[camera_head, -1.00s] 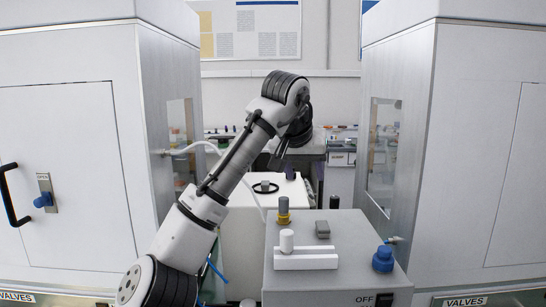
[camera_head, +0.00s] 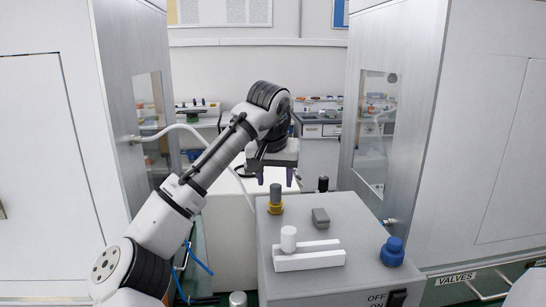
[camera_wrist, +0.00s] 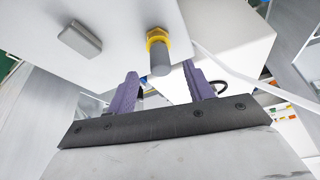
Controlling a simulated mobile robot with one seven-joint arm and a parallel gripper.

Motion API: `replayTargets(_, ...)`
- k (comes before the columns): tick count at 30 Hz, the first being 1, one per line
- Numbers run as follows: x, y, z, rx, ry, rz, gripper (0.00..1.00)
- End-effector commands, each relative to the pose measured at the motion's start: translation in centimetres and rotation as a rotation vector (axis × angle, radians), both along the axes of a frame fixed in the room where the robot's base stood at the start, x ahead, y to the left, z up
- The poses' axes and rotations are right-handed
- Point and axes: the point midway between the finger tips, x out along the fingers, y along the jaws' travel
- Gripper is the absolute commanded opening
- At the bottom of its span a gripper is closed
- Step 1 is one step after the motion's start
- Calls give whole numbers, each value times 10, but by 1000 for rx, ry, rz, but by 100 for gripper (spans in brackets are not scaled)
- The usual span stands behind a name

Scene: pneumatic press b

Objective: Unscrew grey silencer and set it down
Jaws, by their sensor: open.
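The grey silencer (camera_head: 276,192) is a dark grey cylinder standing upright in a yellow hex fitting (camera_head: 275,209) at the back left corner of the grey control box (camera_head: 362,214). In the wrist view the silencer (camera_wrist: 160,58) points toward my gripper, with the yellow fitting (camera_wrist: 156,36) behind it. My gripper (camera_head: 276,181) is open and empty, its purple fingers just behind and above the silencer in the head view. In the wrist view the fingertips (camera_wrist: 160,73) lie to either side of the silencer's end. I see no contact; the exact depth gap is unclear.
The box top also carries a small grey block (camera_head: 320,217), a white knob on a white bar (camera_head: 310,260), a blue knob (camera_head: 392,251) and a black fitting (camera_head: 323,184). A white hose (camera_head: 180,130) runs behind my arm. Tall cabinets stand on both sides.

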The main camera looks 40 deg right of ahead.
Motion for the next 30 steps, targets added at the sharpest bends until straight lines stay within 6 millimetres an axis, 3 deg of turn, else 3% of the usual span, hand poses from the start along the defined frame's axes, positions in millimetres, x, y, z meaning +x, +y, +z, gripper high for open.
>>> replayTargets(9,13,-13,-43,0,0,0,52)
replayTargets(22,15,-16,-53,-1,0,0,52)
replayTargets(30,15,-16,-53,-1,0,-1,18)
